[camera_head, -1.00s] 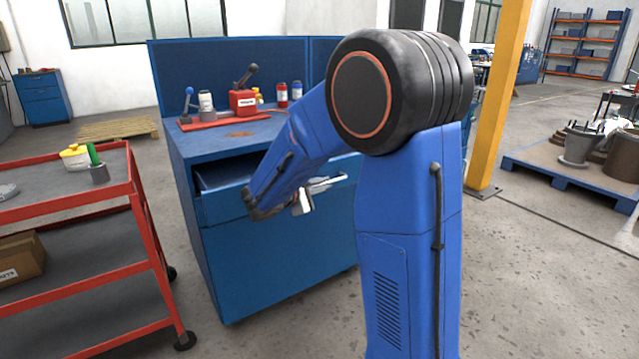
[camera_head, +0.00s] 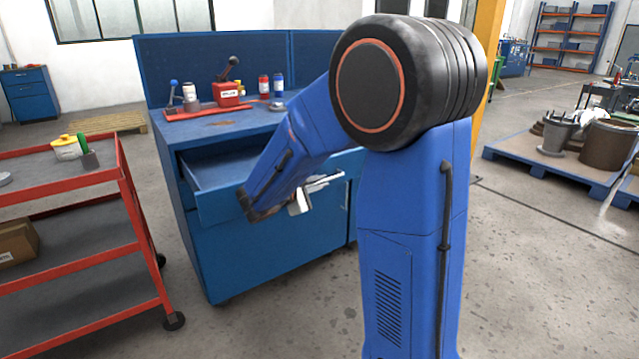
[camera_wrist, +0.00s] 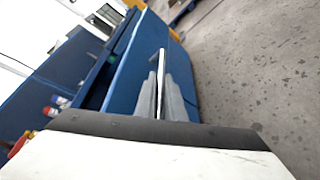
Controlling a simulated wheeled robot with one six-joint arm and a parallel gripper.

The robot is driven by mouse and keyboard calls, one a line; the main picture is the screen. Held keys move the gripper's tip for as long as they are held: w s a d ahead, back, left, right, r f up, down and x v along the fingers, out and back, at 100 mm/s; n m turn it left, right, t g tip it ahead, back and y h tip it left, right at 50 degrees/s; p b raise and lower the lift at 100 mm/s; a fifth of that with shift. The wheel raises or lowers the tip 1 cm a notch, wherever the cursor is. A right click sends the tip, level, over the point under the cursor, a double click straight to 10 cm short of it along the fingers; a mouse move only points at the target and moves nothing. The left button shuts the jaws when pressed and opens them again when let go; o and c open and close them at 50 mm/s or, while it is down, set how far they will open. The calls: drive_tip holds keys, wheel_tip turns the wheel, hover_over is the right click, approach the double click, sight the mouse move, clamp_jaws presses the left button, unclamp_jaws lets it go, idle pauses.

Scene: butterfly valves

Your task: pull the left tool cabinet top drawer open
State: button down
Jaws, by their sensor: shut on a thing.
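The left tool cabinet (camera_head: 250,260) is blue and stands in the middle of the head view. Its top drawer (camera_head: 218,172) is pulled part-way out, and its inside shows empty where visible. My gripper (camera_head: 318,184) is at the drawer's front, shut on the bright metal handle (camera_wrist: 161,85). In the wrist view the handle runs up from between the jaws along the blue drawer front. My arm hides the middle of the drawer and much of its front in the head view.
A red cart (camera_head: 125,185) stands close at the left. A blue pallet (camera_head: 555,165) with metal parts is at the right. Concrete floor is clear in front of the cabinet.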

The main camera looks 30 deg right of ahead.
drive_tip(key=c, duration=2.1)
unclamp_jaws()
drive_tip(key=v, duration=1.7)
drive_tip(key=shift+a, duration=0.2)
drive_tip(key=shift+s, duration=0.1)
drive_tip(key=s+d+f+m+g+y, duration=0.2)
drive_tip(key=s+d+y, duration=0.1)
drive_tip(key=s, duration=0.5)
drive_tip(key=s+d+f+m+g+y, duration=0.2)
drive_tip(key=s+d+f+m+y, duration=0.1)
drive_tip(key=s, duration=0.4)
drive_tip(key=s+a+m+t+y, duration=0.1)
drive_tip(key=s+a+m+y, duration=0.1)
drive_tip(key=s+a+y, duration=0.1)
drive_tip(key=s+a+f+m+t+y, duration=0.1)
drive_tip(key=s+a+y, duration=0.1)
drive_tip(key=s, duration=0.3)
drive_tip(key=s+a+f+m+t+y, duration=0.1)
drive_tip(key=s+a+m+y, duration=0.1)
drive_tip(key=s+a+y, duration=0.1)
drive_tip(key=shift+s+a+m+y, duration=0.3)
drive_tip(key=shift+s+a, duration=0.05)
drive_tip(key=shift+s, duration=0.05)
